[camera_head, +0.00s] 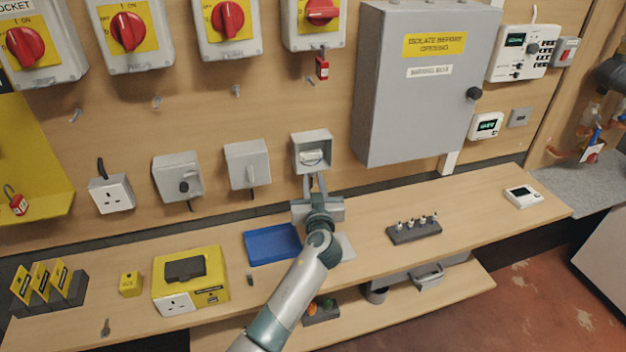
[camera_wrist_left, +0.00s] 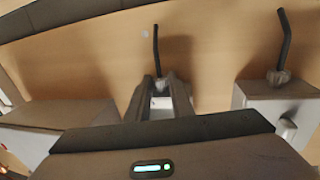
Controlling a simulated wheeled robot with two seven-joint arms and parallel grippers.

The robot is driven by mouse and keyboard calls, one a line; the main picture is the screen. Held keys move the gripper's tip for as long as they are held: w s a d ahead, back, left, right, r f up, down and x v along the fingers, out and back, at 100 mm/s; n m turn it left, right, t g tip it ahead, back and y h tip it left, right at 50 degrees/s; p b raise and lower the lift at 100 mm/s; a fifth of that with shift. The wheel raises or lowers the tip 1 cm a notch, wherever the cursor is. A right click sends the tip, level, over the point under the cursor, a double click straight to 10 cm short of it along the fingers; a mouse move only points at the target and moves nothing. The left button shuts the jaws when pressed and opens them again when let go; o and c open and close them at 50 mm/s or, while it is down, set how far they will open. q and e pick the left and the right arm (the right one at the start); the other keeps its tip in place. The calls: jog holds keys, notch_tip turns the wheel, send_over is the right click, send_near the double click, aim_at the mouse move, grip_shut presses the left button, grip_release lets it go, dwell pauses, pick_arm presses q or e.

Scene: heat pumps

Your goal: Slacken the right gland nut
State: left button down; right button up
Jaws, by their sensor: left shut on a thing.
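The open grey box (camera_head: 312,146) on the wall board has its front off, with a pale part inside. My left gripper (camera_head: 315,182) reaches up to its underside from below. In the left wrist view, which shows the boxes the other way up, the fingers (camera_wrist_left: 162,92) are shut on the right gland nut (camera_wrist_left: 162,84), which they mostly hide. A dark cable (camera_wrist_left: 156,48) runs out of it between the fingertips. Another gland (camera_wrist_left: 278,77) with its own cable shows on the neighbouring grey box (camera_wrist_left: 268,97), apart from the gripper. My right gripper is in neither view.
Two closed grey boxes (camera_head: 247,163) (camera_head: 178,175) and a socket (camera_head: 111,194) are to the left. The large grey cabinet (camera_head: 420,90) is close on the right. Below, the bench holds a blue tray (camera_head: 270,245), a yellow unit (camera_head: 205,275) and a dark rack (camera_head: 414,232).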

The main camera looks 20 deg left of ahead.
pick_arm(q)
jog(key=shift+a, duration=0.15)
jog(key=shift+s+a+r+m+t+h+p, duration=0.15)
jog(key=shift+m+t+h+p, duration=0.25)
jog(key=shift+m+h, duration=0.6)
jog(key=h+p, duration=0.1)
jog(key=m+h, duration=0.1)
jog(key=h, duration=0.1)
jog(key=shift+a+r+m+t+h+p, duration=0.1)
jog(key=shift+a+m+t+h+p, duration=0.2)
jog(key=shift+p, duration=0.05)
jog(key=shift+a+m+h+p, duration=0.2)
jog(key=shift+m+h+p, duration=0.85)
jog(key=shift+h, duration=0.85)
jog(key=shift+m, duration=0.25)
jog(key=c, duration=1.6)
grip_release()
jog(key=shift+o, duration=0.2)
jog(key=shift+f, duration=0.2)
